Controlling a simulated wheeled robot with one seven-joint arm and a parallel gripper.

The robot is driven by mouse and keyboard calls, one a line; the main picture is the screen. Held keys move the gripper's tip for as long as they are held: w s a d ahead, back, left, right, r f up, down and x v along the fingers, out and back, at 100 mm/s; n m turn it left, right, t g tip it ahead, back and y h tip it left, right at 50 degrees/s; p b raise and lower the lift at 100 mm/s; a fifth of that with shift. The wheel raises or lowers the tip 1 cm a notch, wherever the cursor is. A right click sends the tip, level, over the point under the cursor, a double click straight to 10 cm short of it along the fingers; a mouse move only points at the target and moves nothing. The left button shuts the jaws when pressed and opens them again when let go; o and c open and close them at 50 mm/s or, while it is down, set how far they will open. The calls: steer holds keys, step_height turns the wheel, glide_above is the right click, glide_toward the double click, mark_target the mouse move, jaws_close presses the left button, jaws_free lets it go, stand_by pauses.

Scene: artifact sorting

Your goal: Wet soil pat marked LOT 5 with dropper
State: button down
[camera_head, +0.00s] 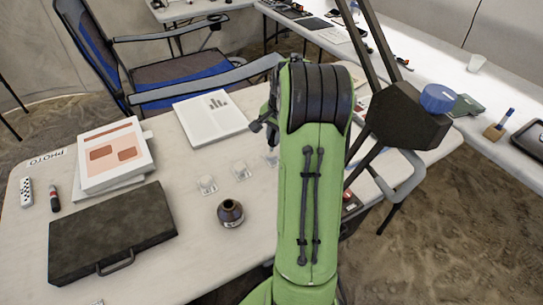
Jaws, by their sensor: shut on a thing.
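My green arm rises through the middle of the head view, and its dark banded joint is at the top. My gripper's fingertips and anything they hold are hidden behind the arm. Small clear dishes stand in a slanting row behind the bottle: a left one (207,185), a middle one (240,172) and a right one (271,158) partly covered by my arm. No LOT marking is readable, and I cannot make out a soil pat.
A dark case (110,232) lies at the table's front left. A booklet (210,118) lies near the back edge by a blue folding chair (165,85). A second table is at right.

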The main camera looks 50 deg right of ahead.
steer(key=p+v, duration=0.2)
steer(key=w+p+v, duration=0.1)
steer(key=p+v, duration=0.4)
steer(key=shift+w+d+r, duration=0.25)
steer(key=shift+w+r, duration=0.05)
steer(key=shift+f, duration=0.15)
